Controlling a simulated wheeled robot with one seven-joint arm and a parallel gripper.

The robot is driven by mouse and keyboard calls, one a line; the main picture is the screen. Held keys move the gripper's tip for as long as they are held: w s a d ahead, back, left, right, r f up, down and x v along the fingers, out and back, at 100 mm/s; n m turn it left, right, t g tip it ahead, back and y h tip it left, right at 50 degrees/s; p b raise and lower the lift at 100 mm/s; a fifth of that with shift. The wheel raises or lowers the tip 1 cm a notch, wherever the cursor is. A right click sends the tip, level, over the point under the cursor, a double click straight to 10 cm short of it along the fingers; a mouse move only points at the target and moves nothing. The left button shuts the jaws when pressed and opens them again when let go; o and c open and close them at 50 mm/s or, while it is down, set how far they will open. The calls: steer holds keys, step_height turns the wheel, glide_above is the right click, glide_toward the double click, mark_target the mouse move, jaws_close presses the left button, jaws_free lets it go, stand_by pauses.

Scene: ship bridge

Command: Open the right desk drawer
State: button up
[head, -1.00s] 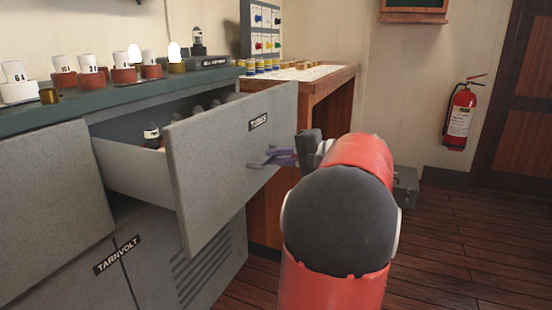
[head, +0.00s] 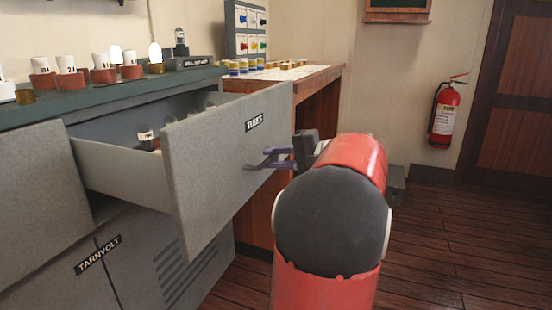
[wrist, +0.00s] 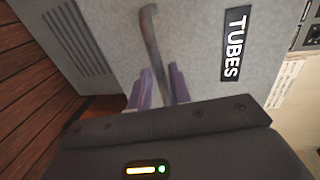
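The right desk drawer (head: 215,165) is a grey drawer with a "TUBES" label, pulled well out of the grey cabinet. The label (wrist: 235,45) also shows in the wrist view. A slim bar handle (wrist: 150,35) is on its front, and its lower end runs between my purple fingers. My gripper (head: 264,158) is at the drawer front in the head view. Its fingers (wrist: 162,88) stand apart on either side of the handle, with a small gap showing. Part of the handle is hidden by the fingers.
The green desk top (head: 110,92) above carries several tubes in sockets. A wooden table (head: 310,80) stands close behind the drawer. A fire extinguisher (head: 444,115) hangs on the wall; the wooden floor (head: 450,240) at right is clear.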

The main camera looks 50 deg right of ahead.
steer(key=shift+o, duration=1.1)
steer(key=v, duration=0.7)
steer(key=shift+s+d+p, duration=0.15)
steer(key=shift+s+p, duration=0.25)
